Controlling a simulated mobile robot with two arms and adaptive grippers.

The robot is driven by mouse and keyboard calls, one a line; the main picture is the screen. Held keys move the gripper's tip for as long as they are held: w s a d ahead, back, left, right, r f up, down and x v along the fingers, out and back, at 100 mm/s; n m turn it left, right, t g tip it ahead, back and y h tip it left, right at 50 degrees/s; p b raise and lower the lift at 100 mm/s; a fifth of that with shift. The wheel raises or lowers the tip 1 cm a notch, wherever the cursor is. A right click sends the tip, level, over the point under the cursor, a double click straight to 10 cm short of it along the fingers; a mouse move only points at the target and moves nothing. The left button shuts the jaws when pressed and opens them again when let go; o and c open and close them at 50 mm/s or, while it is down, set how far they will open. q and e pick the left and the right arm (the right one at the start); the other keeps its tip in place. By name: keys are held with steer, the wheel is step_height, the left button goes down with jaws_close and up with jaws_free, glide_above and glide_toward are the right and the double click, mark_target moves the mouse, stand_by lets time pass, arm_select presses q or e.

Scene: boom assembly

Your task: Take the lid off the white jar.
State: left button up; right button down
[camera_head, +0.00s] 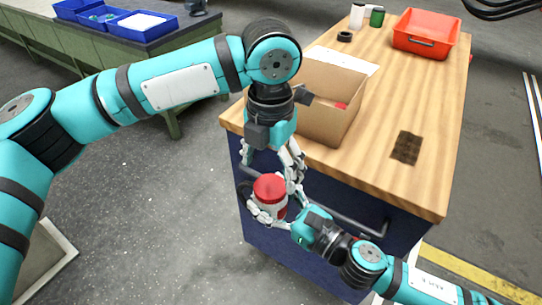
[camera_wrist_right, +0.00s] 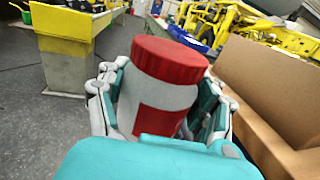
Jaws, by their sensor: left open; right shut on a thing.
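The white jar (camera_head: 274,209) with a red lid (camera_head: 270,187) is held in front of the workbench's near side. The lid sits on the jar. In the right wrist view the jar (camera_wrist_right: 152,98) stands slightly tilted, with its red lid (camera_wrist_right: 170,60) on top and a red label on its side. My right gripper (camera_head: 279,207) is shut on the jar's body, with fingers on both sides. My left gripper (camera_head: 272,167) is open and points down just above the lid, and it appears empty. I cannot tell whether its fingers touch the lid.
An open cardboard box (camera_head: 320,110) stands on the wooden workbench (camera_head: 385,110) behind my left gripper. A dark brown patch (camera_head: 406,147) lies to its right. An orange bin (camera_head: 426,34), a white container (camera_head: 357,15), a green container (camera_head: 377,16) and a black ring (camera_head: 344,37) stand farther back.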

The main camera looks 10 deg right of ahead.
mark_target(270, 185)
arm_select(q)
steer(key=shift+f, duration=2.45)
steer(key=c, duration=1.1)
steer(key=o, duration=1.1)
steer(key=shift+o, duration=0.2)
step_height(270, 185, up, 8)
steer(key=shift+f, duration=0.1)
steer(key=shift+c, duration=0.2)
steer(key=shift+f, duration=3.9)
steer(key=shift+c, duration=0.4)
